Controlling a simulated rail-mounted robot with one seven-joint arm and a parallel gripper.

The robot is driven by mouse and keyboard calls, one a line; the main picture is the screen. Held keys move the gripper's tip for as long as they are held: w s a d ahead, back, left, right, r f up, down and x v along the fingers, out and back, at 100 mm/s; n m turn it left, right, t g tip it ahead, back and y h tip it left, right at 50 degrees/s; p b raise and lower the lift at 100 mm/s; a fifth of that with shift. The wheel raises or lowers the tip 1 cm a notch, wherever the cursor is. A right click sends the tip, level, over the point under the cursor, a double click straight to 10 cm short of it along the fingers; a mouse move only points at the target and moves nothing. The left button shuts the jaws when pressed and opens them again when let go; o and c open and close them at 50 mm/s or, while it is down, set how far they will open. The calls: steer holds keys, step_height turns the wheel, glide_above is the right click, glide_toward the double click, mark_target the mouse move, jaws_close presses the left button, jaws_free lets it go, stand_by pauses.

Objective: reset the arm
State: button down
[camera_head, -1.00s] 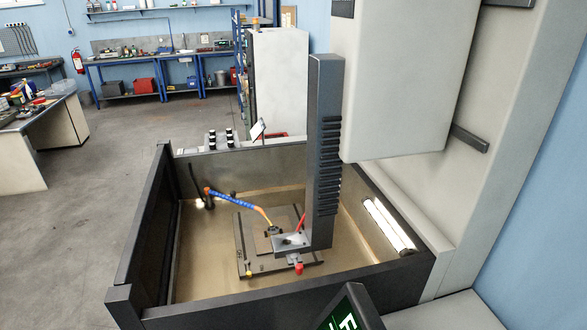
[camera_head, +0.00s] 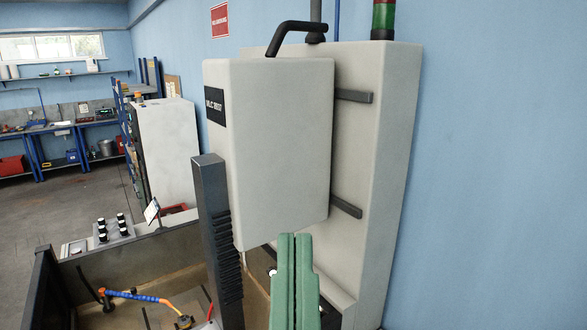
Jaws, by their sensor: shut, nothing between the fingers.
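The rest of my arm is mostly out of the frame.
A dark ribbed column (camera_head: 210,215) stands just left of the fingers. The machine's open tank (camera_head: 45,290) has a blue-and-orange hose (camera_head: 135,294) inside. The grey machine column (camera_head: 385,150) and blue wall are at right. Open floor (camera_head: 75,215) lies at left.

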step_height(320, 180, up, 4)
steer(key=shift+r+p, duration=0.1)
steer(key=shift+p, duration=0.7)
stand_by(0.5)
step_height(320, 180, down, 36)
steer(key=b, duration=3.5)
steer(key=shift+d+b, duration=0.15)
steer(key=shift+b, duration=0.15)
